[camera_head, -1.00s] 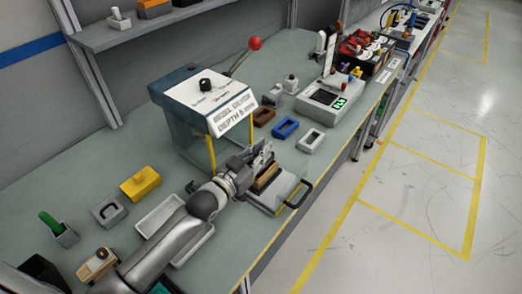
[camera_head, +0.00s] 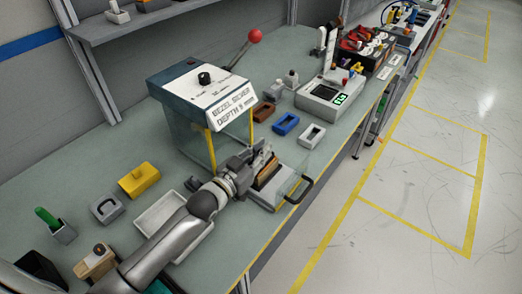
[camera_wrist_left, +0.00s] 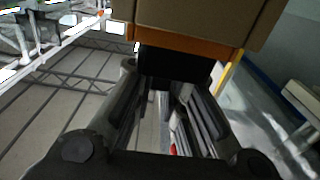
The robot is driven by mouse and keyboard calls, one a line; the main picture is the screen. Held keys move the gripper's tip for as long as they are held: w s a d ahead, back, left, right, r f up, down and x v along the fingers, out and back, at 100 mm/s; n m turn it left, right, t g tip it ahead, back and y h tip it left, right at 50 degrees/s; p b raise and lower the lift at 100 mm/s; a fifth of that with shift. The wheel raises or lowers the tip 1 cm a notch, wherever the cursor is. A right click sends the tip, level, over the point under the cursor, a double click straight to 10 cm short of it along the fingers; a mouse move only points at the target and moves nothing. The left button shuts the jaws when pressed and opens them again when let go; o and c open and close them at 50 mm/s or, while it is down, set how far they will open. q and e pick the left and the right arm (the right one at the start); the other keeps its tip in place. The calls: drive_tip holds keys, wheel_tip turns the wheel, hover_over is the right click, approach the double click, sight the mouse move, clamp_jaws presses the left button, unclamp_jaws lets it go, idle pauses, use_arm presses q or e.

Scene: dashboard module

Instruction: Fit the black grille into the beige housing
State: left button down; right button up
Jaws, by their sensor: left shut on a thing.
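The beige housing (camera_head: 268,172) sits on the tray of the press at the bench's front edge, partly covered by my gripper. It also fills the top of the left wrist view (camera_wrist_left: 205,20), with an orange band below it. My left gripper (camera_head: 263,158) is right at the housing. In the left wrist view its fingers are shut on a dark piece, the black grille (camera_wrist_left: 175,66), directly in front of the orange band. I cannot tell whether the grille touches the housing. The grille is hard to make out in the head view. My right gripper is not in view.
The press (camera_head: 203,95), with a red-knobbed lever (camera_head: 254,36), stands just behind my gripper. A black handle (camera_head: 301,190) sticks out at the tray's front. A white tray (camera_head: 160,215), a yellow block (camera_head: 139,180) and a blue frame (camera_head: 286,124) lie on the bench.

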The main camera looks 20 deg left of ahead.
use_arm(q)
drive_tip(key=shift+f+b, duration=0.8)
drive_tip(key=shift+f, duration=0.4)
drive_tip(key=c, duration=1.5)
unclamp_jaws()
drive_tip(key=shift+s, duration=0.1)
drive_tip(key=shift+o, duration=0.6)
drive_tip(key=shift+f, duration=0.1)
